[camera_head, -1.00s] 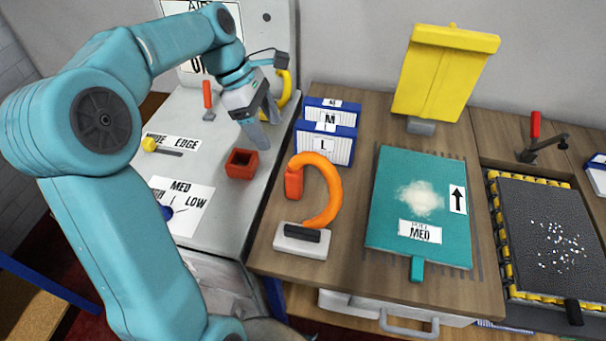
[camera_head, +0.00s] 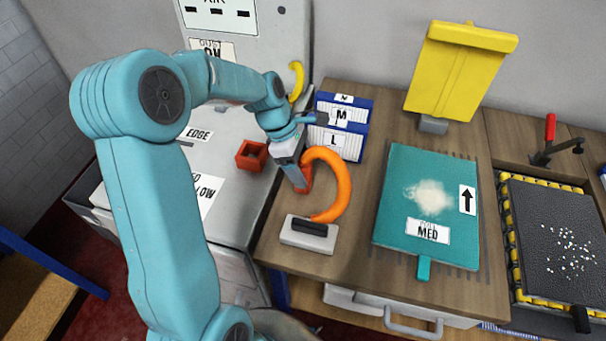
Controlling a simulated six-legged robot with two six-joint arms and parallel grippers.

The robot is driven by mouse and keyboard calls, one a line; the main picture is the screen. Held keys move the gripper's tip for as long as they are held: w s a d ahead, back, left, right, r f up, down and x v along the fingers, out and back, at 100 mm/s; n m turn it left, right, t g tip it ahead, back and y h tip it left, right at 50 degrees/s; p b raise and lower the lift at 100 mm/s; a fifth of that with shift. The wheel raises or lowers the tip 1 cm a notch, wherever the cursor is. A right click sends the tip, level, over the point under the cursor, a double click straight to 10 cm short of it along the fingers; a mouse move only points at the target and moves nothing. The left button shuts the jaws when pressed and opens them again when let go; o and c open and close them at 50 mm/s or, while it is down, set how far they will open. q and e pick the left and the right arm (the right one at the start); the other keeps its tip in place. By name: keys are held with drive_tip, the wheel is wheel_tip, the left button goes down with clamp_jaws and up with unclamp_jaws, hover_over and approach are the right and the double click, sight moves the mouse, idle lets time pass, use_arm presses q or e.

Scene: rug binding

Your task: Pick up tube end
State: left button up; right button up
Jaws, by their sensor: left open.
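An orange curved tube (camera_head: 341,186) arcs up from a light grey base with a black block (camera_head: 309,234) on the wooden bench. The tube's red-orange end (camera_head: 308,177) hangs on the left side of the arc. My left gripper (camera_head: 301,184) is open and right at this tube end, its fingers pointing down. The gripper partly covers the end, and I cannot tell whether the fingers touch it or straddle it. My right gripper does not show.
Blue-and-white boxes marked M and L (camera_head: 338,138) stand just behind the tube. A red open box (camera_head: 252,155) sits on the grey machine to the left. A teal board (camera_head: 400,205) lies to the right, with a yellow panel (camera_head: 460,70) behind it.

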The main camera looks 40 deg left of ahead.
use_arm(q)
drive_tip(key=shift+w+d+f, duration=0.1)
drive_tip(key=shift+w+f, duration=0.1)
drive_tip(key=shift+f, duration=0.3)
drive_tip(key=shift+w+d+f, duration=0.1)
drive_tip(key=shift+w+f, duration=0.1)
drive_tip(key=shift+f, duration=0.25)
drive_tip(key=shift+s+d+r, duration=0.1)
drive_tip(key=shift+s, duration=0.05)
drive_tip(key=shift+c, duration=1.3)
drive_tip(key=c, duration=0.9)
